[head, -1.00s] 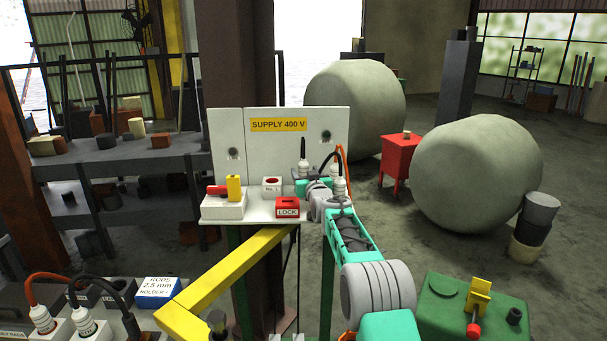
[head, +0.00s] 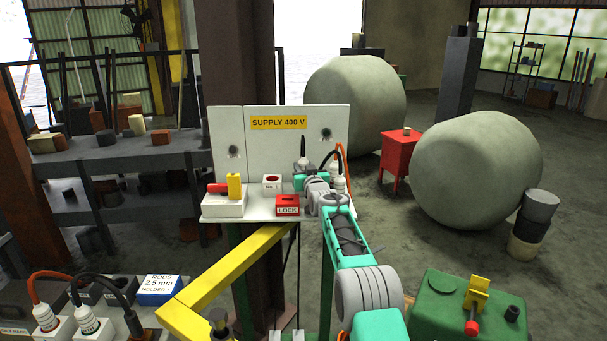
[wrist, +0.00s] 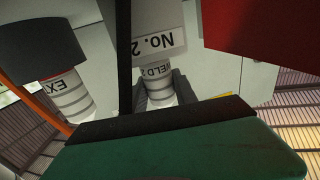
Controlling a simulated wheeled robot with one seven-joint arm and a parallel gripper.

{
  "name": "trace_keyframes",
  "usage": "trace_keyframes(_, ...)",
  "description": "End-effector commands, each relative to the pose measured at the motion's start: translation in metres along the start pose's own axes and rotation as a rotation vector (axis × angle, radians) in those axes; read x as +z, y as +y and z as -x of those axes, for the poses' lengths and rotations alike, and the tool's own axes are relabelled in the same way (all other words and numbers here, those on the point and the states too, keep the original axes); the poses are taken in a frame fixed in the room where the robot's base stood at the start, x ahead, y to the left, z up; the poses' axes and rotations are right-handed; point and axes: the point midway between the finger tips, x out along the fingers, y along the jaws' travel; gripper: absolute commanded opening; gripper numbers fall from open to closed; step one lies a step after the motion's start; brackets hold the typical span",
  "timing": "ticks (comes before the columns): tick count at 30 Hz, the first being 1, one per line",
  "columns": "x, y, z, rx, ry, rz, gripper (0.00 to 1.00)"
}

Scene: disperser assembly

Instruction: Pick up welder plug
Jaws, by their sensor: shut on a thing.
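The welder plug (wrist: 158,90), white and ribbed with a partly hidden "WELD" label, shows in the wrist view against a grey block marked "No. 2" (wrist: 157,35). My gripper (wrist: 160,98) has its grey fingers on both sides of the plug and is shut on it. I cannot tell how deep the plug sits in the block. In the head view my gripper (head: 301,180) is at the supply shelf (head: 235,214), and my arm and gripper hide most of the plug's lower part. A dark cable runs across the wrist view close to the plug.
A second white plug with an orange cable (wrist: 70,92) stands close beside. The red LOCK box (head: 287,205), the No. 1 socket (head: 271,182) and a red-yellow switch (head: 228,187) share the shelf. The SUPPLY 400 V panel (head: 290,145) rises behind. A yellow beam (head: 225,270) is in front.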

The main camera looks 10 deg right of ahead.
Motion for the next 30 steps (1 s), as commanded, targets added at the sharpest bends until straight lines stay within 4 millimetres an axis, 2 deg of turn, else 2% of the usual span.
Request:
trace_keyframes(1, 0.000, 0.000, 0.000, 0.000, 0.000, 0.000, 0.16)
trace_keyframes(7, 0.000, 0.000, 0.000, 0.000, 0.000, 0.000, 0.00)
trace_keyframes(22, -0.005, 0.000, 0.000, 0.000, 0.003, 0.000, 0.00)
trace_keyframes(26, -0.017, 0.000, 0.000, 0.000, 0.006, 0.001, 0.00)
trace_keyframes(30, -0.038, 0.000, 0.003, 0.000, 0.006, 0.001, 0.00)
